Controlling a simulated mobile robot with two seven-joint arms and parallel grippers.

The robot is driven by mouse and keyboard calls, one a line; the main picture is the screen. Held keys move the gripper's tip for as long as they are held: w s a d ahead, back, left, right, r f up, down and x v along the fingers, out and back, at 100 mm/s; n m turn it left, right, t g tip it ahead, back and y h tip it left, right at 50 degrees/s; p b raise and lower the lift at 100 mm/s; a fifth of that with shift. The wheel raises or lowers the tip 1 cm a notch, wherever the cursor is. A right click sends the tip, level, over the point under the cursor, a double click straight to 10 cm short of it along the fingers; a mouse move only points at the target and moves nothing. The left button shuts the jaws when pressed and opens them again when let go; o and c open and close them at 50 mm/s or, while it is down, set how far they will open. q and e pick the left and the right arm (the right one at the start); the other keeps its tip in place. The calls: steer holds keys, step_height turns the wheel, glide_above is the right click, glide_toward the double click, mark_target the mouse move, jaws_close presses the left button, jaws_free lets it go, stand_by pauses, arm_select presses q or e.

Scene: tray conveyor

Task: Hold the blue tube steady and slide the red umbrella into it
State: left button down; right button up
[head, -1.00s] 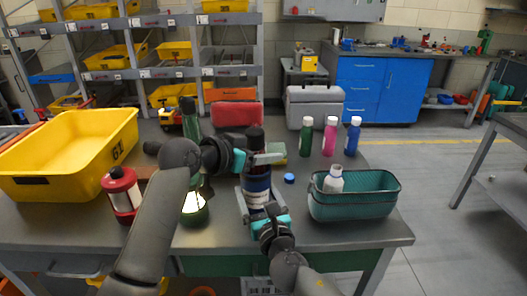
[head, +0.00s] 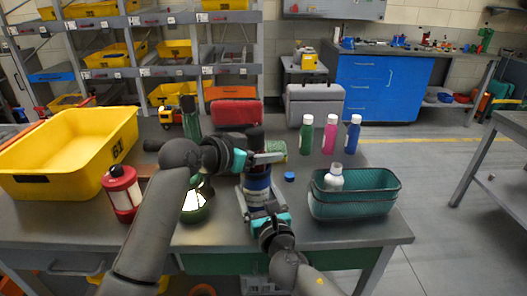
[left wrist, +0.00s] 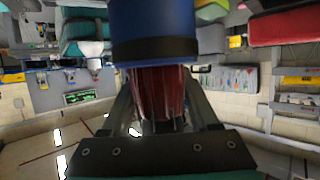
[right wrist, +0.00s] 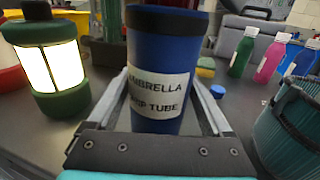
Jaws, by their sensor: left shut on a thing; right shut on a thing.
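The blue tube (head: 257,184) stands upright, with a white umbrella label that shows in the right wrist view (right wrist: 158,62). My right gripper (head: 264,212) is shut around the tube at its lower part. My left gripper (head: 258,158) is shut on the red umbrella, just above the tube's mouth. The umbrella's dark upper end (head: 255,136) sticks up above the left fingers. In the left wrist view the red folded cloth (left wrist: 158,88) meets the rim of the blue tube (left wrist: 155,30), in line with it. How deep the umbrella sits inside is hidden.
A teal basket (head: 355,204) holding a white bottle (head: 334,176) is on the right. A blue cap (head: 289,177) lies between. A yellow bin (head: 70,150) fills the far left.

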arm_select(q)
steer(key=shift+f, duration=0.15)
steer(key=shift+c, duration=0.3)
jaws_free()
steer(key=v, duration=1.2)
arm_select(e)
steer(key=o, duration=1.2)
steer(key=shift+s, duration=0.1)
